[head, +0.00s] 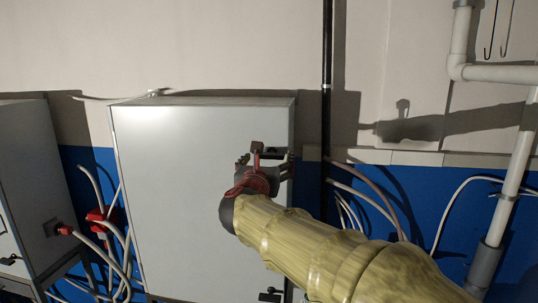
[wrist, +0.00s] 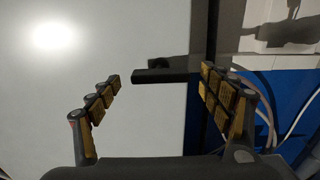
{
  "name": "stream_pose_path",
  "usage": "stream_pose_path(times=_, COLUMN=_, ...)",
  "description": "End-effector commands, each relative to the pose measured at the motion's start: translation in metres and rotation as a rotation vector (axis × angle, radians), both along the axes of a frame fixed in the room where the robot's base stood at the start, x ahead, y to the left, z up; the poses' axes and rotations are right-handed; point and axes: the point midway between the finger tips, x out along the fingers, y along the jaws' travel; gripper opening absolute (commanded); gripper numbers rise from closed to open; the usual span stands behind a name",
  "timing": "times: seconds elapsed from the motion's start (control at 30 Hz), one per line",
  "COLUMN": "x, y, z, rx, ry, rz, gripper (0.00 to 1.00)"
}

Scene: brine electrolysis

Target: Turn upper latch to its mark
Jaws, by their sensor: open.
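The upper latch (wrist: 168,76) is a black bar lying about horizontal near the right edge of the grey-white cabinet door (wrist: 75,65). In the head view the latch (head: 273,152) is partly hidden by my gripper (head: 266,158). My gripper (wrist: 160,80) is open, its padded fingers apart to the left and right of the latch in the wrist view. I cannot tell how much depth separates the fingertips from the latch. I cannot make out a mark.
A lower black latch (head: 269,295) sits on the same door. A black vertical pipe (head: 327,80) runs just right of the cabinet. Another cabinet (head: 30,180) with a red plug (head: 65,230) and cables stands at left. White pipes (head: 512,180) and hanging cables are at right.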

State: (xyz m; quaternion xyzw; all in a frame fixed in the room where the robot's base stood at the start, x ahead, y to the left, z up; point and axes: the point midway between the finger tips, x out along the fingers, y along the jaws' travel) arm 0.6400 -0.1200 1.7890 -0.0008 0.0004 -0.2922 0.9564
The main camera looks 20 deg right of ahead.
Motion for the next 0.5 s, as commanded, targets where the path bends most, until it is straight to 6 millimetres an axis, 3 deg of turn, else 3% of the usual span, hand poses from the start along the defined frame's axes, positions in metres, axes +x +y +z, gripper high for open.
stream_pose_path(times=0.2, x=0.0134, y=-0.0094, z=0.0006, rx=0.001, ry=-0.001, rz=0.000, gripper=0.79)
stream_pose_path(times=0.5, x=0.0145, y=-0.0098, z=0.0000, rx=0.001, ry=-0.001, rz=0.001, gripper=0.77)
